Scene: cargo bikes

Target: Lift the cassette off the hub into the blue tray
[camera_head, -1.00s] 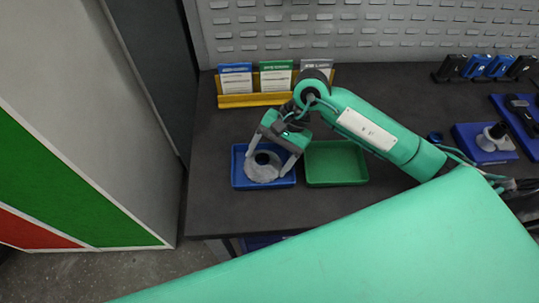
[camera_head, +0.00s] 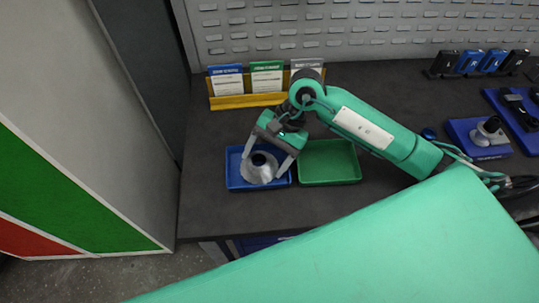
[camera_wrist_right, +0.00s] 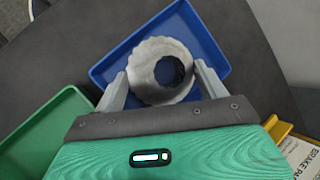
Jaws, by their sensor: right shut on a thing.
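The cassette (camera_head: 257,174) is a grey toothed ring with a dark round hole. My right gripper (camera_head: 264,166) is shut on it, one finger at each side, over the blue tray (camera_head: 232,182). In the right wrist view the cassette (camera_wrist_right: 146,72) lies between the two fingertips (camera_wrist_right: 161,76), with the blue tray (camera_wrist_right: 205,45) below it. I cannot tell whether the cassette touches the tray floor. A grey part on a blue base (camera_head: 490,132), which may be the hub, stands at the right. My left gripper is not in view.
A green tray (camera_head: 328,180) is just right of the blue tray and looks empty. A yellow rack with cards (camera_head: 245,101) stands behind the trays. Several black and blue tools stand at the back right. The dark bench is bare left of the blue tray.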

